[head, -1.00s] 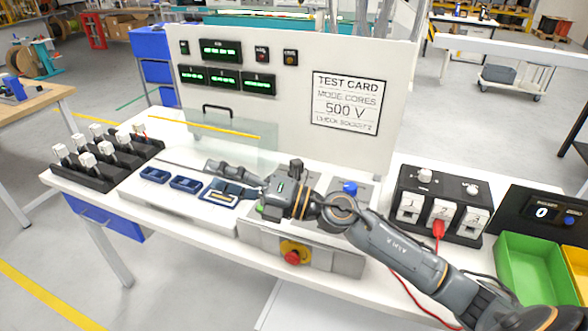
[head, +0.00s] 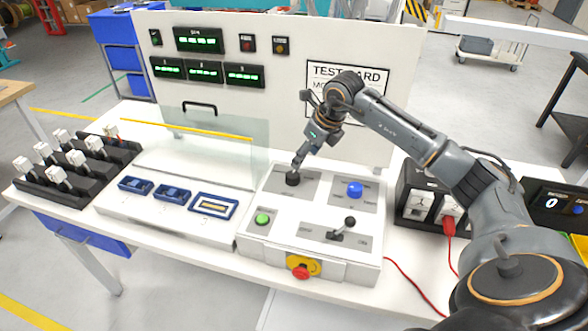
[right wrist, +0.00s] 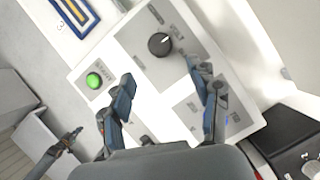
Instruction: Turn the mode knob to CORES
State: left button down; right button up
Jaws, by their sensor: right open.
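The control box (head: 260,235) carries a black knob (head: 292,178) at its back left and a blue knob (head: 354,189) at its back right. Their labels are too small to read surely in the head view, so I cannot tell which is the mode knob. My right gripper (head: 298,163) points down just above the black knob. In the right wrist view the gripper (right wrist: 160,78) is open, and the black knob (right wrist: 159,44) shows just beyond its fingertips, with a white pointer mark. The blue knob is mostly hidden there. My left gripper is not in the head view.
The box also has a green button (head: 262,219), a black-tipped lever (head: 349,222) and a red stop button (head: 301,271). A clear guard (head: 215,150) stands to the left, behind blue trays (head: 172,193). A red plug (head: 449,227) with a cable is at right.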

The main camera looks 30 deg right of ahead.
aim_at(294, 175)
jog(key=p+x, duration=0.1)
jog(key=x, duration=0.3)
jog(key=shift+w+a, duration=0.1)
jog(key=shift+w, duration=0.1)
jog(key=p+x, duration=0.1)
jog(key=x, duration=0.4)
jog(key=shift+w+f, duration=0.1)
jog(key=shift+f, duration=0.25)
jog(key=shift+c, duration=0.7)
jog(key=c, duration=1)
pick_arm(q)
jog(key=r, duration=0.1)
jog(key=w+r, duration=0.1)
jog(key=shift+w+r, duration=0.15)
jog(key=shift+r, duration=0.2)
